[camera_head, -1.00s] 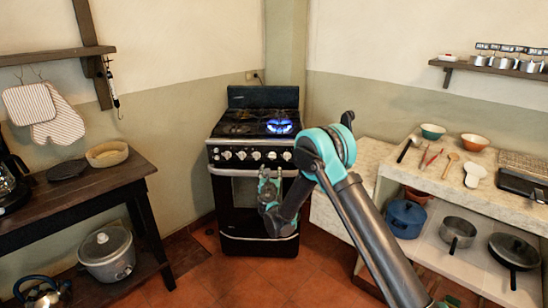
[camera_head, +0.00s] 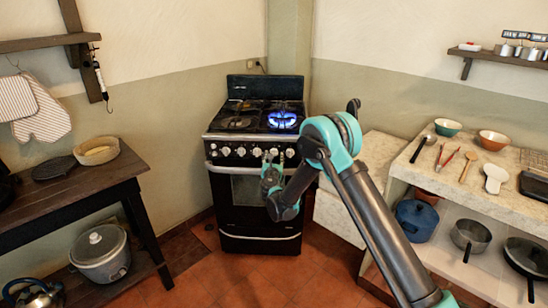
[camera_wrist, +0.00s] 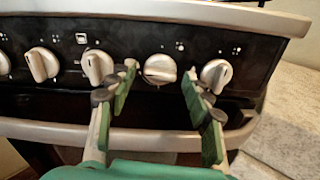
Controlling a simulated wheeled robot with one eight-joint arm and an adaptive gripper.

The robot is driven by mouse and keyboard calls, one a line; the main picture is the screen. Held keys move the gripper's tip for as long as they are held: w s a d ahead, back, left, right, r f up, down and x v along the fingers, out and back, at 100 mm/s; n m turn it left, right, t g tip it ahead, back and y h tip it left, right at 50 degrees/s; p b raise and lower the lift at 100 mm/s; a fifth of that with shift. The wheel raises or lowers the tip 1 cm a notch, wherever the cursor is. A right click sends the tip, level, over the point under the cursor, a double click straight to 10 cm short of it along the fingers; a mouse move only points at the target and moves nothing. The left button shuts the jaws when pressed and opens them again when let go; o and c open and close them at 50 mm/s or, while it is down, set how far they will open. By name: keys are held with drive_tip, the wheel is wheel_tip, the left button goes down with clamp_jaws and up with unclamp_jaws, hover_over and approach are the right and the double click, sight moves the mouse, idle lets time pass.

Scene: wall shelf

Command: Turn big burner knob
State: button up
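The black stove (camera_head: 225,190) stands in the corner with a row of white knobs on its front panel. A blue flame (camera_head: 282,121) burns on the right front burner. My gripper (camera_head: 269,166) is in front of the right part of the knob row. In the wrist view my gripper (camera_wrist: 158,92) is open, its green fingers spread below and to either side of one white knob (camera_wrist: 160,68). Contact with it is not clear. Another knob (camera_wrist: 97,66) is by the left finger, and one (camera_wrist: 216,75) is by the right finger. Which knob serves the big burner is not marked legibly.
The oven handle bar (camera_wrist: 150,138) runs below the knobs. A pale stone counter (camera_head: 375,155) is close on the right of the stove. A dark wooden table (camera_head: 75,190) stands at the left. The tiled floor (camera_head: 245,285) in front is clear.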

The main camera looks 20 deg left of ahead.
drive_tip(key=c, duration=0.9)
drive_tip(key=shift+m, duration=0.3)
drive_tip(key=m, duration=0.3)
drive_tip(key=shift+m, duration=0.3)
drive_tip(key=m, duration=0.3)
drive_tip(key=shift+m, duration=0.3)
drive_tip(key=m, duration=0.4)
drive_tip(key=shift+m, duration=2.2)
drive_tip(key=o, duration=1.2)
drive_tip(key=shift+c, duration=0.2)
